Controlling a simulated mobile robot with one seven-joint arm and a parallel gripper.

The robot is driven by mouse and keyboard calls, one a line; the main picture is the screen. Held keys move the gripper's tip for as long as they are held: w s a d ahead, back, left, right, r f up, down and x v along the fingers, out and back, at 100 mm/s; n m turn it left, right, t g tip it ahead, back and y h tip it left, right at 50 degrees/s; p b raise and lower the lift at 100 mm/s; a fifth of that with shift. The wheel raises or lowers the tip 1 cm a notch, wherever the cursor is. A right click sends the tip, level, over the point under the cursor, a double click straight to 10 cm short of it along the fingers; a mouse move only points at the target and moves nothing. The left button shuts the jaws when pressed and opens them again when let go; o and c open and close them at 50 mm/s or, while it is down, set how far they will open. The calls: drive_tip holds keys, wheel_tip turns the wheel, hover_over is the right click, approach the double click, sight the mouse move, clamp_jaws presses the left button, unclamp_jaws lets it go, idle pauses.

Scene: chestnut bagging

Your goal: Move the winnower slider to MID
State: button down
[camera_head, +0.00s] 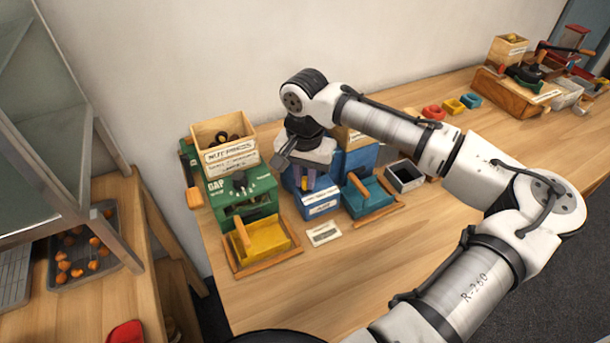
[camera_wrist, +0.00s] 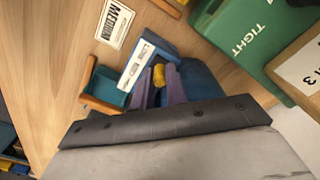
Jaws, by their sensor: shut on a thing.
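The blue winnower (camera_head: 337,163) stands on the table right of the green machine, with a white scale label (camera_head: 322,206) on its front. In the wrist view the label (camera_wrist: 138,68) shows LOW and MID; the rest is too small to read. The yellow slider knob (camera_wrist: 158,74) sits beside the label, between the two purple fingers. My gripper (camera_head: 308,181) points down over the front of the winnower, and its fingertips also show in the wrist view (camera_wrist: 159,88). It is shut on the knob. I cannot tell exactly which mark the knob stands at.
The green machine (camera_head: 240,190) with a yellow tray (camera_head: 262,238) stands close on the left. A teal tray (camera_head: 368,195) and a grey open box (camera_head: 404,176) are to the right. A small card (camera_head: 323,234) lies in front. The table's front middle is clear.

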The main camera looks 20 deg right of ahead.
drive_tip(key=shift+w+d+p, duration=0.25)
drive_tip(key=shift+d+p, duration=0.05)
drive_tip(key=shift+d, duration=0.95)
drive_tip(key=c, duration=1.4)
unclamp_jaws()
drive_tip(key=shift+a, duration=0.1)
